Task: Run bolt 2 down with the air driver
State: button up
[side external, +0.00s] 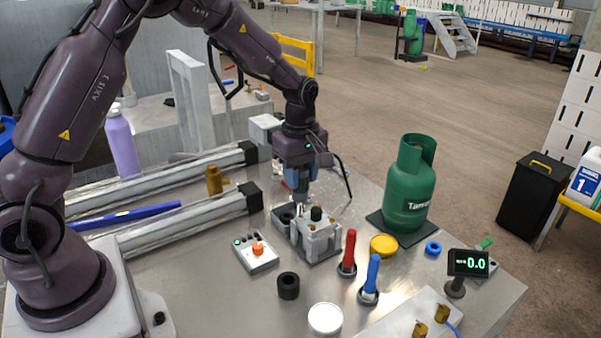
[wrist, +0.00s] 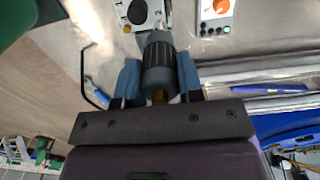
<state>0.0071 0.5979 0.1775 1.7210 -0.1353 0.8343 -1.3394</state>
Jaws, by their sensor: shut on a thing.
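My gripper (side external: 301,186) points down over the back of a metal fixture (side external: 318,240) in the side view. It is shut on the air driver, a dark grey cylinder (wrist: 158,68) between two blue fingers in the wrist view. The driver's lower end shows in the side view (side external: 302,200), close above the fixture. I cannot tell whether it touches a bolt. The fixture's pale plate (wrist: 142,10) shows at the top of the wrist view, with numerals 1 and 2. Bolt 2 itself is not clearly seen; the driver hides part of that area.
A green gas cylinder (side external: 409,188) stands right of the fixture. Red (side external: 348,250) and blue (side external: 371,277) upright handles stand in front of it. A button box (side external: 257,252) is at left. A small display (side external: 468,263) reads 0.0. Pale rails (side external: 185,222) run behind.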

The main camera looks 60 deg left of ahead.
jog(key=shift+f, duration=0.55)
dwell(1.8)
jog(key=shift+r, duration=3.15)
jog(key=shift+d, duration=0.1)
